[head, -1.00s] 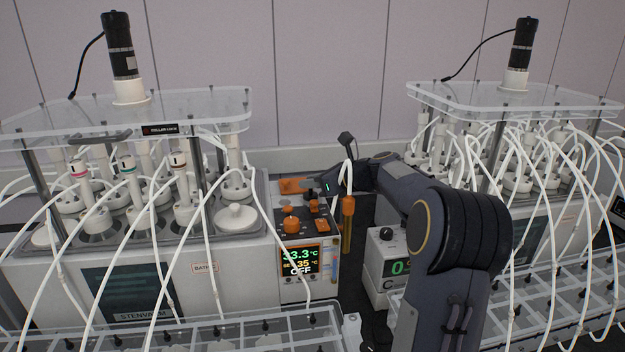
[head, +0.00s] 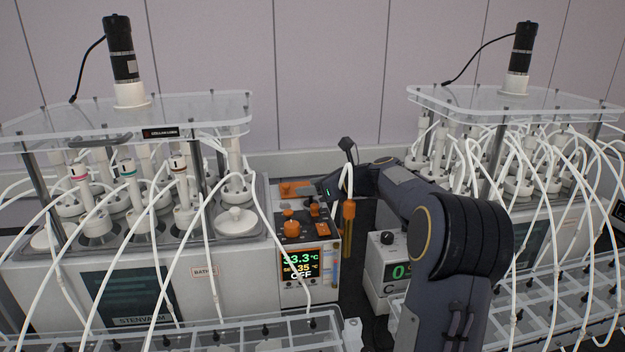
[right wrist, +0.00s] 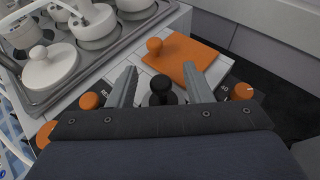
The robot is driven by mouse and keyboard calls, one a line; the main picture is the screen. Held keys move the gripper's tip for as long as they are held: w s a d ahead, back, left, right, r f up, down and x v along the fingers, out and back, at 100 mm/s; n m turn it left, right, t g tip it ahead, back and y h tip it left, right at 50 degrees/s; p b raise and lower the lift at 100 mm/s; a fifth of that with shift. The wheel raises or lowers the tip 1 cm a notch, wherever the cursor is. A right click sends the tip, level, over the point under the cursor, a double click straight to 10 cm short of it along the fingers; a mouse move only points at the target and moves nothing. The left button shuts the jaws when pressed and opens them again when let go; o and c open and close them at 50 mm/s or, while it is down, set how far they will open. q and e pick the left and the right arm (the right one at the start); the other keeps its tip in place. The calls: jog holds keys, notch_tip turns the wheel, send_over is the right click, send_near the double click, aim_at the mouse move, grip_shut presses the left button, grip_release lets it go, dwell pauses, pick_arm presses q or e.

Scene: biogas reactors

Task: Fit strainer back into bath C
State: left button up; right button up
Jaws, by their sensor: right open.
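The bath (head: 205,270) with a "BATH" label stands at left, its control unit display (head: 299,262) reading 33.3 °C, set 35 °C, OFF. My right gripper (head: 310,188) is above the back of this unit. In the right wrist view my right gripper (right wrist: 160,85) is open, its fingers either side of a black knob (right wrist: 162,90) and apart from it. I cannot tell whether that knob belongs to the strainer. An orange plate with a knob (right wrist: 184,58) lies just beyond the fingertips; it also shows in the head view (head: 291,189). My left gripper is out of view.
Orange knobs (head: 291,229) stand on the unit's top. An amber tube (head: 348,228) stands upright beside it. A white lid (head: 236,221) and several tubed reactors crowd the bath. A second reactor rig and a grey box (head: 385,270) are at right. White hoses hang in front.

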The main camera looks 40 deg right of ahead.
notch_tip(320, 180, up, 3)
jog(key=shift+r, duration=0.1)
jog(key=s+a+r, duration=0.9)
jog(key=s, duration=0.1)
jog(key=shift+s+r+p, duration=0.2)
jog(key=shift+s+p, duration=0.1)
jog(key=shift+s, duration=0.05)
